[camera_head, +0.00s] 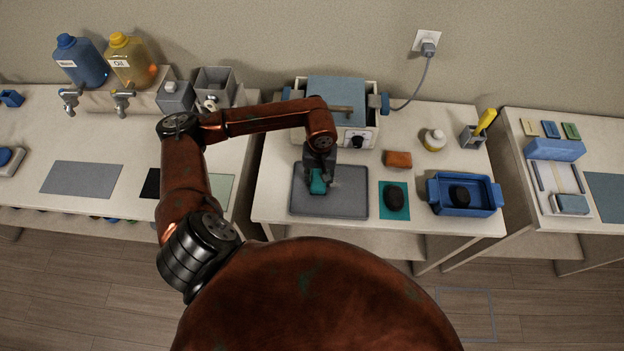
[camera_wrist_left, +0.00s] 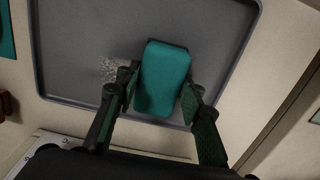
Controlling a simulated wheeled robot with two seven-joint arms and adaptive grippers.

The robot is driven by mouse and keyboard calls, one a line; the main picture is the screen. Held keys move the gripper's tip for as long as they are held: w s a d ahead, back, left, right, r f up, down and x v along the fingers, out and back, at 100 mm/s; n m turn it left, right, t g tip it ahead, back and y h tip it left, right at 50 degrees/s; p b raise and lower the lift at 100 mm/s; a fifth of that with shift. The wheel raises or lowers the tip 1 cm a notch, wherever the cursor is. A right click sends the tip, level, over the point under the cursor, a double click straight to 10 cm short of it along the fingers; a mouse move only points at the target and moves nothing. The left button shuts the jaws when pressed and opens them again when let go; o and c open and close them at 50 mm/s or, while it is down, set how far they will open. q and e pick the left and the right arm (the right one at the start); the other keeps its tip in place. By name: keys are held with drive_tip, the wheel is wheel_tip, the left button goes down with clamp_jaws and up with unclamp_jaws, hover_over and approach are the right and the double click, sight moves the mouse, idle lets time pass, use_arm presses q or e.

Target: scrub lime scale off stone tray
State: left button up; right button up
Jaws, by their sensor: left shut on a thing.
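The grey stone tray (camera_head: 348,203) lies flat on the middle table in the head view. It fills much of the left wrist view (camera_wrist_left: 80,40). My left gripper (camera_head: 318,182) is over the tray's left half and is shut on a teal scrubber block (camera_wrist_left: 164,78), with a finger on each side. The block also shows in the head view (camera_head: 317,186). It is at or just above the tray surface; I cannot tell if they touch. A pale speckled lime scale patch (camera_wrist_left: 114,69) shows on the tray beside the block. My right gripper is not in view.
The wax warmer (camera_head: 358,137) stands behind the tray. To the right are an orange-brown block (camera_head: 398,159), a dark stone on a teal mat (camera_head: 394,214), and a blue tub (camera_head: 434,203) holding another dark stone.

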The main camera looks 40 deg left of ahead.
sight(343, 187)
use_arm(q)
drive_tip(key=shift+w+d+b, duration=0.4)
drive_tip(key=shift+w+d, duration=0.15)
drive_tip(key=shift+d, duration=0.35)
drive_tip(key=shift+w+d+f+b, duration=0.1)
drive_tip(key=shift+w+d+b, duration=0.45)
drive_tip(key=shift+d, duration=0.25)
drive_tip(key=shift+w+d+b, duration=0.55)
drive_tip(key=shift+d, duration=0.4)
drive_tip(key=shift+w+d+b, duration=0.5)
drive_tip(key=shift+d+b, duration=0.05)
drive_tip(key=shift+d, duration=0.35)
drive_tip(key=shift+s+a+b, duration=0.2)
drive_tip(key=shift+s+a, duration=0.35)
drive_tip(key=shift+a, duration=0.35)
drive_tip(key=shift+s+a+b, duration=0.2)
drive_tip(key=shift+s+a, duration=0.35)
drive_tip(key=shift+a, duration=0.35)
drive_tip(key=shift+s+a+b, duration=0.2)
drive_tip(key=shift+s+a, duration=0.35)
drive_tip(key=shift+a, duration=0.35)
